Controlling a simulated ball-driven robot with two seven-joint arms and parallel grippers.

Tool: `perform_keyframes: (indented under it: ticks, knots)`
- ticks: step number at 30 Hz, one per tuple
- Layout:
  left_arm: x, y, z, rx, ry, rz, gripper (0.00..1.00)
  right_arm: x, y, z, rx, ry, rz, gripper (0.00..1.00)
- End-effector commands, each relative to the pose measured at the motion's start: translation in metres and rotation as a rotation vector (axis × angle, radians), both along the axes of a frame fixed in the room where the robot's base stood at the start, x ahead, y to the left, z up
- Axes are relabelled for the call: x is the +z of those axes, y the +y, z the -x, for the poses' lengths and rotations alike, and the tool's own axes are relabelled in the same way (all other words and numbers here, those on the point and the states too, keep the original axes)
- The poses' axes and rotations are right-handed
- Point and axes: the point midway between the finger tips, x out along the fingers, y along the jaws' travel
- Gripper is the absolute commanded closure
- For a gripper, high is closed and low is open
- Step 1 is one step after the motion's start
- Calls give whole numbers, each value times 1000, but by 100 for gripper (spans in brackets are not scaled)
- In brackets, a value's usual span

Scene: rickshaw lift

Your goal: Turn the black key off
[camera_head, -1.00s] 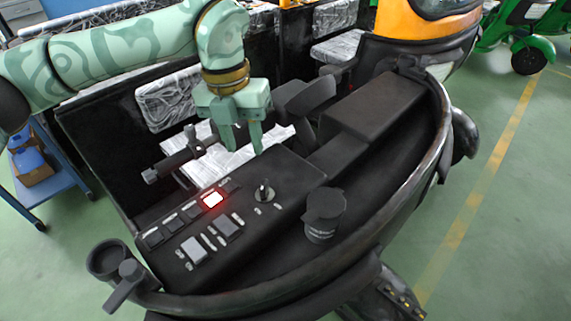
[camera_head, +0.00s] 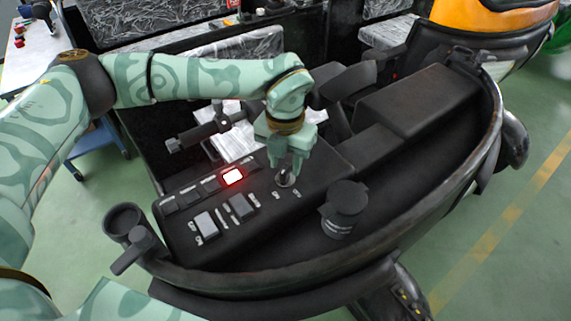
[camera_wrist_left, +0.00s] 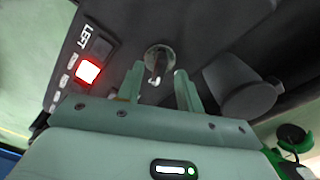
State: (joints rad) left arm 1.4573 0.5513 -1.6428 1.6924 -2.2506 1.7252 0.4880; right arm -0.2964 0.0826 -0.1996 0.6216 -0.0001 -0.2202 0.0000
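The key (camera_head: 286,181) stands in a round metal switch on the black dashboard panel (camera_head: 318,172). It also shows in the left wrist view (camera_wrist_left: 157,62), where the key looks metallic in a round, light-coloured collar. My left gripper (camera_head: 285,166) points down right over the key, its fingertips close to it. In the left wrist view, my left gripper (camera_wrist_left: 160,84) is open, with one finger on each side of the key and a gap visible between them. I cannot tell whether either finger touches it. My right gripper is not in view.
A red-lit button (camera_head: 232,176) sits among several dark switches left of the key. A black capped cylinder (camera_head: 345,208) stands to the key's right. A cup-like holder (camera_head: 125,222) is at the front left rim. A dark handlebar (camera_head: 205,131) lies behind the panel.

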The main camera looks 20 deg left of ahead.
Motion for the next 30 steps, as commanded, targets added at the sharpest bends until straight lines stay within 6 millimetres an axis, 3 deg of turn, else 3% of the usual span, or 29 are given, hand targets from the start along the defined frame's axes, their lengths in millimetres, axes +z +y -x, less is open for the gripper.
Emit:
perform_keyframes:
  ticks: [4,13,14,18,30]
  knots:
    - [-14,0,0,0,1,-1,64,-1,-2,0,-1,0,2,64]
    - [-16,0,0,0,-1,0,64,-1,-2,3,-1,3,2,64]
    - [-16,0,0,1,-1,0,66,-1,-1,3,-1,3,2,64]
    - [-16,0,0,1,-1,0,100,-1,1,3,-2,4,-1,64]
    - [-15,0,0,47,0,0,100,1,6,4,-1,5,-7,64]
